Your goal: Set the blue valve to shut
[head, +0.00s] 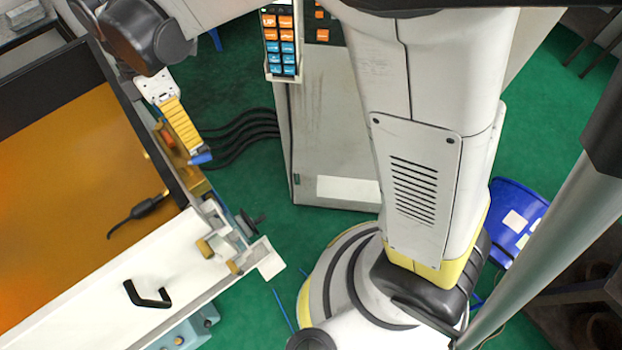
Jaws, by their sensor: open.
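My gripper (186,148) hangs at the left, beside the near edge of the machine with the amber window. One yellow ribbed finger shows clearly; the other is mostly hidden behind it. The gripper is open and I see nothing held in it. A small blue piece (201,157) shows right at the finger's end. I cannot tell whether it is part of the blue valve or of the fingertip, nor whether anything touches. The valve's setting cannot be read from here.
The machine's white panel (95,275) has a black handle (147,297). Brass and blue fittings (222,237) line its right edge. A grey cabinet (330,130) with orange and blue buttons stands behind, with black cables beside it. A blue bin (515,217) is at right. Green floor lies between.

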